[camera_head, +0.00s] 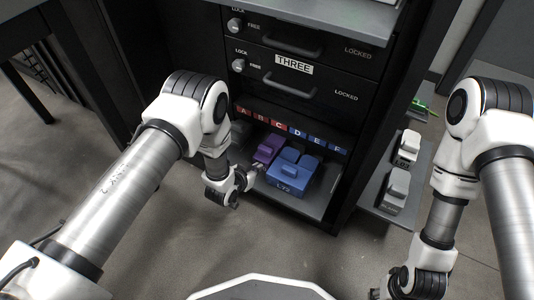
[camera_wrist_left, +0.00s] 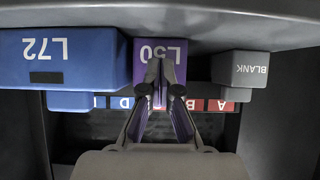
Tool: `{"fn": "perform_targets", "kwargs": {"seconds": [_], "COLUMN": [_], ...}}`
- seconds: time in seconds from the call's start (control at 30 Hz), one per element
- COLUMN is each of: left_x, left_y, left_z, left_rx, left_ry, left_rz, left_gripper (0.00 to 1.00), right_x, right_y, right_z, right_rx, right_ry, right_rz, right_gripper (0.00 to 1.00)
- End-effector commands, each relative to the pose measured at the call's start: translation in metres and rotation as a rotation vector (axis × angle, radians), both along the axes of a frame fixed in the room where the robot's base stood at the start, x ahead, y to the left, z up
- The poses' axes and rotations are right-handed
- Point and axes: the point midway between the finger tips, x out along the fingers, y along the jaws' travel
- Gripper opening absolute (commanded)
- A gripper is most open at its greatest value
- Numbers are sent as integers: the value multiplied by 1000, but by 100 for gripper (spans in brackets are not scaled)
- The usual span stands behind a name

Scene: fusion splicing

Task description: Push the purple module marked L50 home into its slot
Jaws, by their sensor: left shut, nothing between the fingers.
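The purple module marked L50 (camera_head: 268,148) sits in the shelf bay, to the left of the blue L72 module. In the left wrist view its L50 face (camera_wrist_left: 146,46) appears upside down, between L72 and a grey BLANK module. My left gripper (camera_wrist_left: 159,65) is shut and empty, with its fingertips in front of the L50 face and covering part of it. I cannot tell whether they touch it. In the head view the left gripper (camera_head: 254,171) is at the front of the bay. My right arm shows at right, but its fingers are out of frame.
The blue L72 module (camera_head: 287,184) is close beside L50, and the grey BLANK module (camera_wrist_left: 241,68) is on its other side. Lettered red and blue labels (camera_head: 278,127) run above the bay. Drawers (camera_head: 300,80) are above. A side shelf (camera_head: 372,197) holds grey modules.

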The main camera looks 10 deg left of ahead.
Motion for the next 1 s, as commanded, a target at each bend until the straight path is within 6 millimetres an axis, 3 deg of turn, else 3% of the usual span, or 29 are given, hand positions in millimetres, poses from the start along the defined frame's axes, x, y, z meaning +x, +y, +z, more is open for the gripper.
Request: {"fn": "perform_targets", "kwargs": {"seconds": [0.67, 0.83, 1.0], "left_x": [39, 32, 12], "left_y": [-14, -11, -4], "left_z": [-1, 3, 4], "left_rx": [-1, 0, -1], "left_ry": [-2, 1, 2], "left_rz": [0, 1, 1], "left_gripper": [0, 0, 0], "right_x": [1, 1, 1], "right_y": [0, 0, 0], "right_z": [-18, -10, 5], "right_rx": [0, 0, 0], "right_ry": [-3, -3, -3], "right_rz": [-4, -4, -4], "right_gripper": [40, 40, 40]}}
